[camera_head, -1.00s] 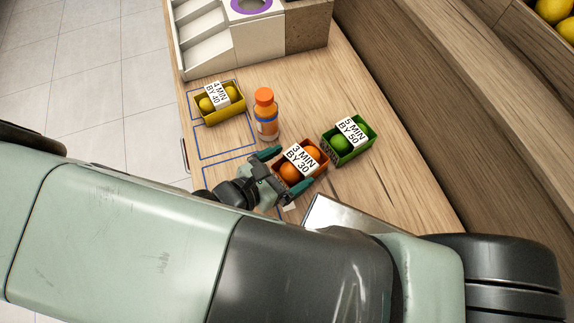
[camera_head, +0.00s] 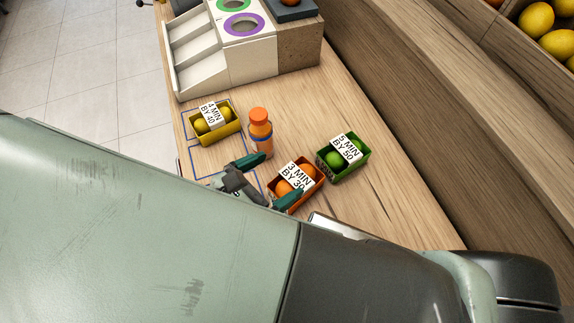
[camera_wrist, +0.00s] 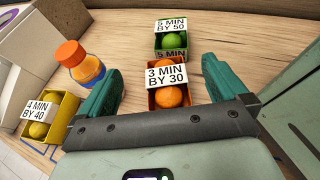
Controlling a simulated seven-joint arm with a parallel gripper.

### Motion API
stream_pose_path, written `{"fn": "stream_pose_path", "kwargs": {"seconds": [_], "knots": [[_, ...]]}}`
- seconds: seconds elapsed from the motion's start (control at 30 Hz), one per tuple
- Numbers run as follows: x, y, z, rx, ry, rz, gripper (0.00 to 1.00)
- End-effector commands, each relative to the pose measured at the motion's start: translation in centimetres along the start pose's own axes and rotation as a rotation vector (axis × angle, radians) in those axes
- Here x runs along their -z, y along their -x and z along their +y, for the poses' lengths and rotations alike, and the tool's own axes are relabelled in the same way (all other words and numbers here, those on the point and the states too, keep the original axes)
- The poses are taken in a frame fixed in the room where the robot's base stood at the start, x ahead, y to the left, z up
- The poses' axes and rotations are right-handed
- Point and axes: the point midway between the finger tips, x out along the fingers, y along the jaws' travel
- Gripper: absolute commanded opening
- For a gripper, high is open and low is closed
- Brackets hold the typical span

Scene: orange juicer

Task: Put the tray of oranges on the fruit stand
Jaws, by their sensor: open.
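The orange tray (camera_head: 313,187) of oranges, with a "3 MIN BY 30" label, stands on the wooden counter. It also shows in the wrist view (camera_wrist: 170,102). My gripper (camera_head: 281,177) is open, with one green finger on each side of the tray's near part. In the wrist view my gripper (camera_wrist: 161,72) has the tray between its fingers, closer to the right one; a gap shows on the left. I cannot tell whether the right finger touches it. A white stepped stand (camera_head: 194,50) is at the counter's far left end; I cannot tell if it is the fruit stand.
A green tray (camera_head: 353,168) of green fruit stands just beyond the orange tray. An orange-capped bottle (camera_head: 260,134) is near my left finger. A yellow tray (camera_head: 222,135) of lemons is farther left. Wooden fruit bins (camera_head: 500,45) line the right. Bare counter lies behind the bottle.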

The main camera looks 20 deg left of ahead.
Motion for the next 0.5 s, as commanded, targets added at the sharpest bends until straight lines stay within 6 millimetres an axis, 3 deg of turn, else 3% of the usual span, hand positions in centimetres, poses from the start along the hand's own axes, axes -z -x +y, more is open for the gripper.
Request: {"fn": "stream_pose_path", "kwargs": {"seconds": [0.37,0.5], "knots": [[0.3,0.0,0.1,-0.001,0.001,-0.01,1.0],[2.6,0.2,1.0,-0.008,0.003,-0.092,1.0]]}}
